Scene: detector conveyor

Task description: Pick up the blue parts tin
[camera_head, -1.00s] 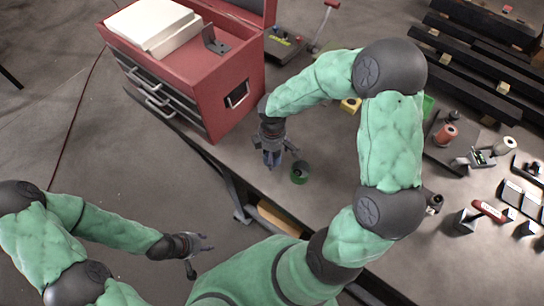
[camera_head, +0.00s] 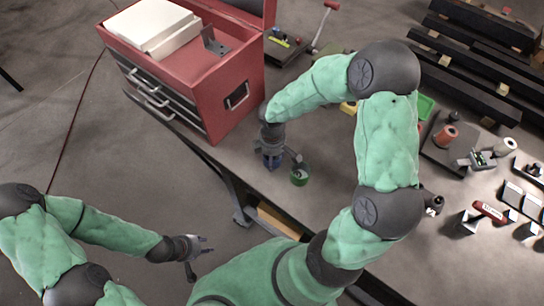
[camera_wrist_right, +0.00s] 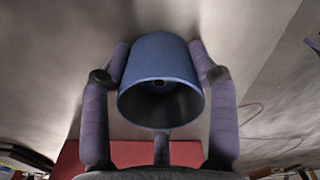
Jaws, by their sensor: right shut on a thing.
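The blue parts tin (camera_wrist_right: 160,60) is between the fingers of my right gripper (camera_wrist_right: 160,72) in the right wrist view, its dark open mouth facing the camera. The fingers press on both its sides. In the head view my right gripper (camera_head: 277,154) points down at the table edge beside the red tool chest. Only a bit of the blue tin (camera_head: 271,163) shows there, so I cannot tell whether it touches the table. My left gripper (camera_head: 197,248) is open and empty, low at the left, away from the table.
The red tool chest (camera_head: 190,75) with a white stack (camera_head: 150,25) on top is to the left. Dark rails (camera_head: 480,60), spools and small tools fill the right side of the table.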

